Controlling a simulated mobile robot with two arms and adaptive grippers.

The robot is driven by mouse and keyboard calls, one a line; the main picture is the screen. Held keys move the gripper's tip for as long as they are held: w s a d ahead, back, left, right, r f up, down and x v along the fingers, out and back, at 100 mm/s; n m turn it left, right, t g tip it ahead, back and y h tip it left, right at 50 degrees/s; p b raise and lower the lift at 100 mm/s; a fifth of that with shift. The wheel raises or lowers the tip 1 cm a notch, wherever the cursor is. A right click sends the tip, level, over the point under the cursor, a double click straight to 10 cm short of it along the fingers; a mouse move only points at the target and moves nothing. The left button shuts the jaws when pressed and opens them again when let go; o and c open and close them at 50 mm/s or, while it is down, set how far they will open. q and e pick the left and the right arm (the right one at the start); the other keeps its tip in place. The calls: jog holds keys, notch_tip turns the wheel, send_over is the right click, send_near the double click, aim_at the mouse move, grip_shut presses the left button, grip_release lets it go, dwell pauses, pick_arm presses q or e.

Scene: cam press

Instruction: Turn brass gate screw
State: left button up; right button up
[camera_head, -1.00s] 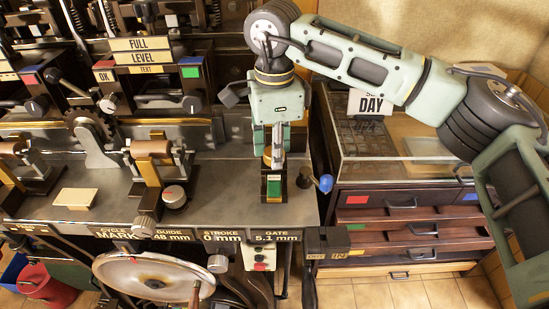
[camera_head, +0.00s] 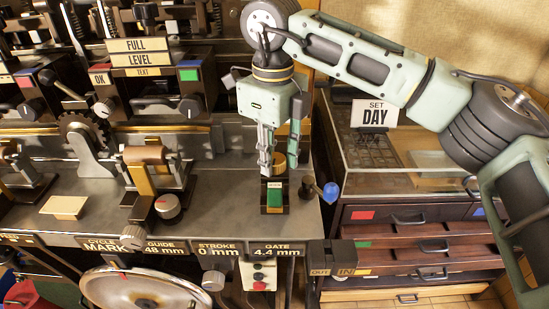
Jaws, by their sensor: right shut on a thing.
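My right gripper (camera_head: 279,166) comes down from the upper right arm, fingers pointing down, over the right end of the press bed. It is shut on the brass gate screw (camera_head: 284,160), of which only a small part shows between the fingers. Just below stands the dark gate block with a green face (camera_head: 274,195). The GATE readout (camera_head: 277,250) on the front edge shows 4.4 mm. My left gripper is not in view.
A lever with a blue knob (camera_head: 331,191) stands close right of the gate block. A glass-topped case with a SET DAY card (camera_head: 375,113) is further right. A roller unit (camera_head: 145,155) stands left; the bed between is clear.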

jog(key=shift+s+a+f+m, duration=0.1)
jog(key=shift+s+f+m, duration=0.1)
jog(key=shift+f+m, duration=0.1)
dwell(0.4)
jog(key=o, duration=0.8)
jog(key=shift+o, duration=1.1)
jog(key=shift+a+r, duration=0.1)
jog(key=shift+r, duration=0.1)
jog(key=shift+r, duration=0.1)
jog(key=shift+w+r, duration=0.1)
jog(key=shift+r, duration=0.3)
notch_tip(320, 180, up, 11)
